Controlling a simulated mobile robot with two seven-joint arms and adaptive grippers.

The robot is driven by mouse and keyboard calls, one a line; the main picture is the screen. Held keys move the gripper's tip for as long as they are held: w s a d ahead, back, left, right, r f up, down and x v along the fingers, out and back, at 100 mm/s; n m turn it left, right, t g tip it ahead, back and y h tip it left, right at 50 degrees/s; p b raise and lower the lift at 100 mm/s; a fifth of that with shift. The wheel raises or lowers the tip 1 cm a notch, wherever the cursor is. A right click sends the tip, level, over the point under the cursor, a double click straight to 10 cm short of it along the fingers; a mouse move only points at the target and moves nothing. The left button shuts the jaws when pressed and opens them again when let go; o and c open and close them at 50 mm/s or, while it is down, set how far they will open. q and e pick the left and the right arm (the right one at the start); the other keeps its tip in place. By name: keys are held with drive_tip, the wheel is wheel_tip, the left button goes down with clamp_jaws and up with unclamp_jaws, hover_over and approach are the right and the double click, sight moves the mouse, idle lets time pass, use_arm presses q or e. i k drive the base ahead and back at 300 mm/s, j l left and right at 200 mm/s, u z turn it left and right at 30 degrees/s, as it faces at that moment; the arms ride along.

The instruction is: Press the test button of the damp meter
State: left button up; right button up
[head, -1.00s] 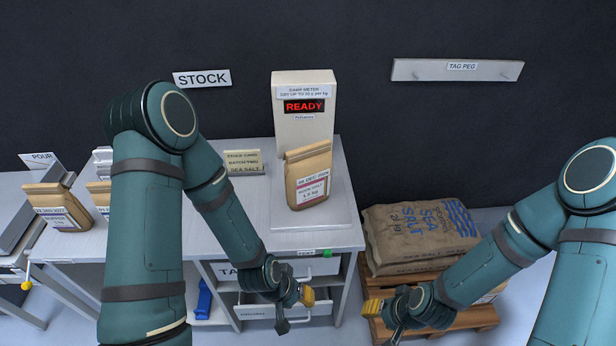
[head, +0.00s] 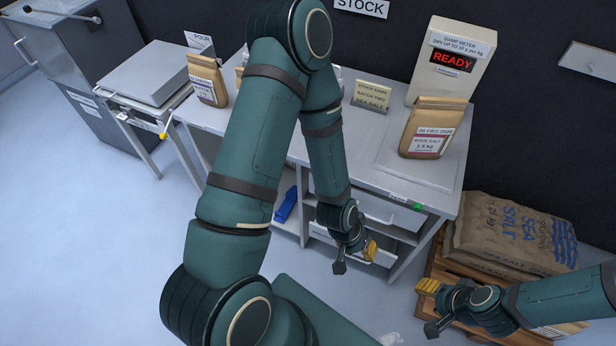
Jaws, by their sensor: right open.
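The damp meter (head: 457,83) is a cream upright box at the back right of the bench, with a red READY display. A brown paper bag of rock salt (head: 430,128) stands on its pale plate (head: 394,166). My right gripper (head: 428,287) is open and empty, below the button near the pallet. Neither touches the meter.
A stock card (head: 371,96) and another paper bag (head: 207,80) stand farther left on the bench. A sack of sea salt (head: 512,232) lies on a wooden pallet (head: 440,268) at right. The floor at left is clear.

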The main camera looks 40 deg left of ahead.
sight(417, 207)
drive_tip(key=k+l+u, duration=0.1)
drive_tip(key=k+u, duration=0.35)
drive_tip(key=k, duration=0.25)
drive_tip(key=k+j+u, duration=0.15)
drive_tip(key=k+u, duration=0.3)
drive_tip(key=k, duration=0.3)
